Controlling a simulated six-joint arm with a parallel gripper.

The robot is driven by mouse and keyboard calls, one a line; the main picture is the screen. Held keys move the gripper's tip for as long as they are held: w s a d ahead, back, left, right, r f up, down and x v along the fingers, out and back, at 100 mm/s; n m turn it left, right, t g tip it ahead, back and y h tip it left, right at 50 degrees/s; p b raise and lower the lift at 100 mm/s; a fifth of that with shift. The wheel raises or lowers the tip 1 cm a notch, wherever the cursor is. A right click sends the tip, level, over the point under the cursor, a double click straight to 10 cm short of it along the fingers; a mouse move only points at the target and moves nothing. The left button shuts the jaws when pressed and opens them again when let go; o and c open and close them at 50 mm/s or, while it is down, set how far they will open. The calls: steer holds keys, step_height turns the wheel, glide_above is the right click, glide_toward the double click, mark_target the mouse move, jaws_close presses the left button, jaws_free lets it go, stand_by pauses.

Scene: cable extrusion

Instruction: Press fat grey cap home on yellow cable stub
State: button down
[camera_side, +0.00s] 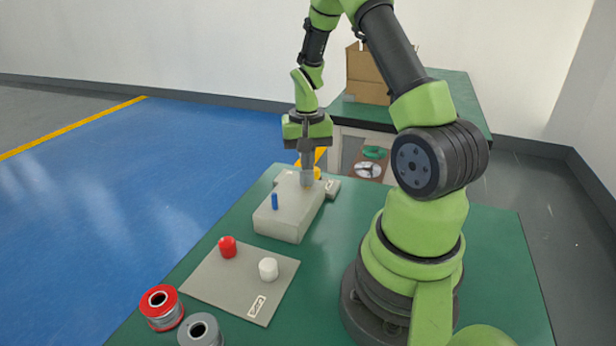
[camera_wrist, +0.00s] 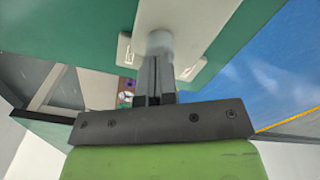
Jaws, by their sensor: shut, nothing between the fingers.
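The fat grey cap (camera_side: 307,179) stands upright at the far end of the pale block (camera_side: 283,228). In the wrist view the cap (camera_wrist: 160,40) shows just beyond my fingertips, over the block (camera_wrist: 205,20). My gripper (camera_side: 307,168) points down directly above the cap, its fingers shut with nothing between them. The fingertips (camera_wrist: 160,58) appear to meet the cap's top; I cannot tell how firmly. The yellow cable stub cannot be made out under the cap, so the cap's seating depth is hidden.
A red cap (camera_side: 228,247) and a white cap (camera_side: 268,269) sit on the grey mat (camera_side: 215,285). A red spool (camera_side: 162,307) and a grey spool (camera_side: 201,331) stand at the front.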

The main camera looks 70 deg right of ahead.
steer(key=shift+f, duration=0.9)
stand_by(0.6)
steer(key=shift+r, duration=3.5)
steer(key=shift+r, duration=0.1)
steer(key=s+a+r+n+t, duration=0.3)
steer(key=a+r+n+t, duration=0.2)
steer(key=a+r, duration=1.05)
steer(key=s+a+n+t+y, duration=0.2)
steer(key=s+a+n, duration=0.1)
steer(key=s+a, duration=0.2)
steer(key=shift+s+a+r, duration=0.25)
steer(key=shift+a+r, duration=0.1)
steer(key=shift+a, duration=0.7)
